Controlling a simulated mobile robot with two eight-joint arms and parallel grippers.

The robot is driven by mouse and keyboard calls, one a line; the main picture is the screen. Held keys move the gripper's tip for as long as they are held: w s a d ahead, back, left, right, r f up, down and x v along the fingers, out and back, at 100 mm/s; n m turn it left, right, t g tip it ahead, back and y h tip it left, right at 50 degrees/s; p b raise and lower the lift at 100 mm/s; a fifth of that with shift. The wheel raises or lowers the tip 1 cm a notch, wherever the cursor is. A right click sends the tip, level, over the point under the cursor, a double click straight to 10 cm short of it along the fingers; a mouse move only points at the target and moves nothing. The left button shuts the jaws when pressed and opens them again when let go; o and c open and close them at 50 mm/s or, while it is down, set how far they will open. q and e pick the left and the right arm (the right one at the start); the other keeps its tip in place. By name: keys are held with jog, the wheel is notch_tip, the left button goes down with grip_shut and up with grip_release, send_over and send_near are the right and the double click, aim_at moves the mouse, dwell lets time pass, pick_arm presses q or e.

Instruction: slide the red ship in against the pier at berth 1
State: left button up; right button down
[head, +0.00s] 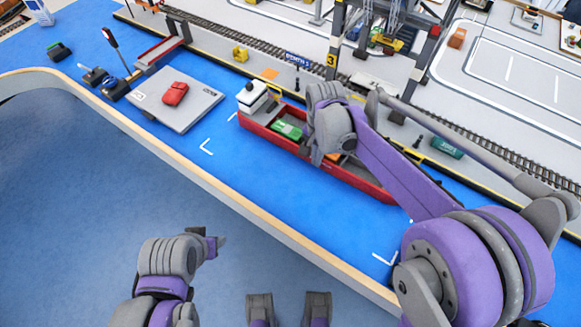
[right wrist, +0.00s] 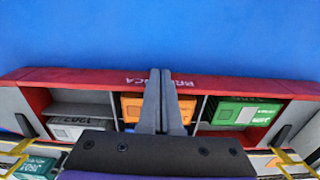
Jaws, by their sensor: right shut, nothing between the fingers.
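The red ship (head: 365,184) lies on the blue water, roughly along the pier edge (head: 460,180). It has a white cabin (head: 252,95) at its left end. In the right wrist view its red hull wall (right wrist: 70,78) runs across the picture, with green, orange and white containers in its hold. My right gripper (head: 317,158) is over the ship's middle, fingers shut and empty. In the wrist view the fingertips (right wrist: 160,72) overlap the water-side wall; I cannot tell if they touch it. My arm hides part of any gap to the pier. My left gripper (head: 216,243) is away from the ship; its jaws are unclear.
A grey platform (head: 200,105) with a red case (head: 175,93) stands left of the ship. White corner marks (head: 206,147) lie on the water. A crane leg with a number 3 sign (head: 331,60) stands on the pier. A wooden rim (head: 240,218) bounds the near water.

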jog(key=shift+w+d, duration=0.95)
jog(key=shift+w, duration=0.3)
jog(key=shift+w+d, duration=0.95)
jog(key=shift+w, duration=0.3)
jog(key=shift+r, duration=0.1)
jog(key=shift+s+a+p, duration=0.15)
jog(key=shift+s+p, duration=0.05)
jog(key=shift+p, duration=0.1)
jog(key=shift+s+a+r, duration=0.15)
jog(key=shift+s, duration=0.15)
notch_tip(320, 180, up, 10)
jog(key=p, duration=0.6)
jog(key=shift+p, duration=0.3)
jog(key=shift+a, duration=0.1)
